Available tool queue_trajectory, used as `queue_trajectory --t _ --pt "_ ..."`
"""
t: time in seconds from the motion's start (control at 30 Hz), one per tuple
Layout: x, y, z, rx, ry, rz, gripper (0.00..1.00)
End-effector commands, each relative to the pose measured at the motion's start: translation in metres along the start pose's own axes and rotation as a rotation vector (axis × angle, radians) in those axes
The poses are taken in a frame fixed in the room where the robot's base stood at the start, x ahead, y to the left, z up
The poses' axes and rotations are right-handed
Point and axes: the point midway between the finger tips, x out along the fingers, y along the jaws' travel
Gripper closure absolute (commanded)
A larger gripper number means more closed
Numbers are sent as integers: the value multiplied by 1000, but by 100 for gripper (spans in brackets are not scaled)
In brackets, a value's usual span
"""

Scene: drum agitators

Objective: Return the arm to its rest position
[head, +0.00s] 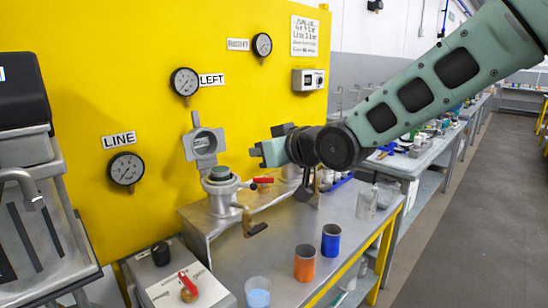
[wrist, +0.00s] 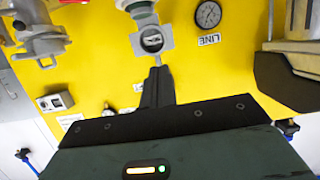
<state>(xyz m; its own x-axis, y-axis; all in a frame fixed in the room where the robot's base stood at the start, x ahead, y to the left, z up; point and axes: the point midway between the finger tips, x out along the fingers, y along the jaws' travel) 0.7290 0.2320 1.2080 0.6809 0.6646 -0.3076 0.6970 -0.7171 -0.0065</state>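My arm (head: 420,92) reaches in from the upper right of the head view, stretched out over the bench. My gripper (head: 268,151) is at its end, in front of the yellow panel and above the bench top, to the right of the left valve fitting (head: 221,182). In the wrist view my gripper's dark fingers (wrist: 157,75) are together in the middle of the palm, with nothing seen between them. The open round flap (wrist: 152,41) of a fitting shows beyond the fingertips; I cannot tell whether they touch. The fingertips are hard to make out in the head view.
Gauges sit on the yellow panel (head: 90,70). The floor (head: 450,220) at the right is clear.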

Motion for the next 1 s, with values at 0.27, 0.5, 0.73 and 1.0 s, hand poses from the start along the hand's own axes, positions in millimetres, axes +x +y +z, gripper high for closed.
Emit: queue_trajectory --t 0.27,0.5,0.73,1.0 --pt "-56 -40 81 7 -352 19 100" --pt "-172 -81 183 41 -819 40 100" --pt "-271 -107 240 90 -1137 40 100" --pt "-299 -114 254 108 -1226 35 100"
